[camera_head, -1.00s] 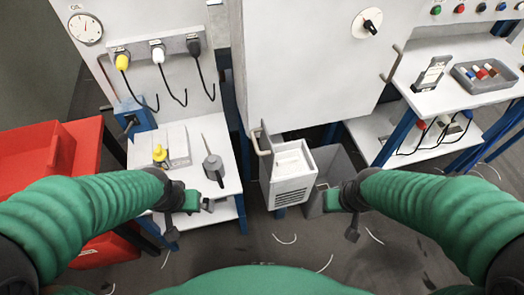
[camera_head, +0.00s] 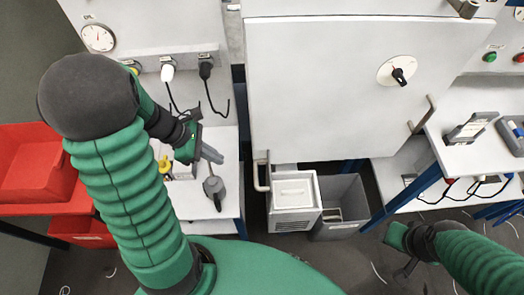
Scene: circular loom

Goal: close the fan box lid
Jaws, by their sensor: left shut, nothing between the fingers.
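The fan box (camera_head: 295,222) is a small white box with a slatted vent on its front. It stands low in the middle, below the large grey panel. A thin lid edge with a bent handle (camera_head: 262,174) stands upright at its left side. A pale slab with a raised bar shows on top of the box. My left gripper (camera_head: 211,154) is raised to the left of the box, above the side table, apart from the box. It is shut and empty. My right gripper (camera_head: 396,238) is low to the right of the box, touching nothing visible; its fingers are unclear.
A grey open bin (camera_head: 342,222) stands right beside the box. The large grey panel (camera_head: 320,90) overhangs behind. Red bins (camera_head: 38,165) are far left. Dark floor lies in front.

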